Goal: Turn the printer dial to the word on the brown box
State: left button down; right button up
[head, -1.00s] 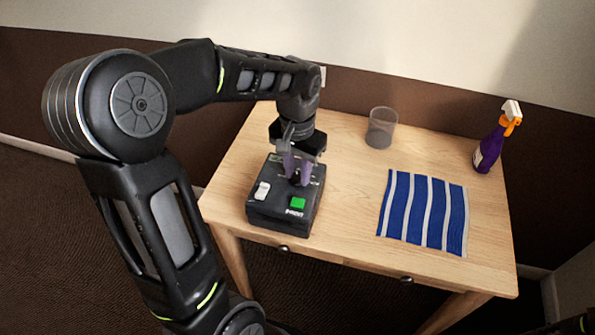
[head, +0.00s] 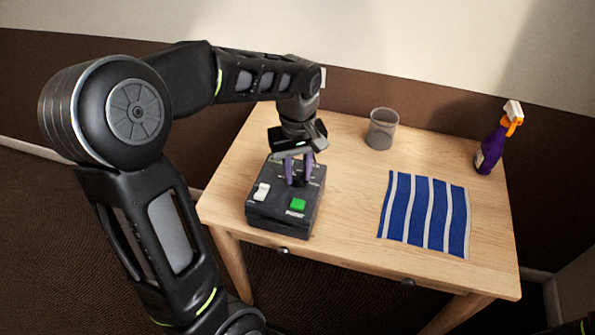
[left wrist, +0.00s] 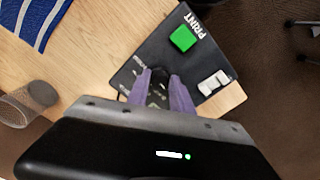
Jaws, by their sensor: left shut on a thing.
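The printer (head: 284,217) is a dark box near the left front of the table, with a green button (head: 298,204) and a white switch (head: 261,191) on top. My left gripper (head: 298,172) points down over its rear part, its purple fingers shut on the dial (left wrist: 159,77). The dial shows as a dark knob between the fingers in the left wrist view. Small labels lie around the dial, too small to read, and the fingers cover part of them. I see no brown box in these frames.
A clear grey cup (head: 381,130) stands at the back of the wooden table (head: 345,215). A blue-and-white striped cloth (head: 425,215) lies on the right, and a purple spray bottle (head: 495,143) stands at the right rear. Bare wood lies between printer and cloth.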

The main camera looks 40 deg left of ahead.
aim_at(297, 176)
pick_arm(q)
jog(key=shift+n, duration=0.3)
jog(key=c, duration=1.1)
grip_release()
jog(key=shift+c, duration=0.2)
notch_tip(297, 176, up, 8)
jog(key=shift+f, duration=0.1)
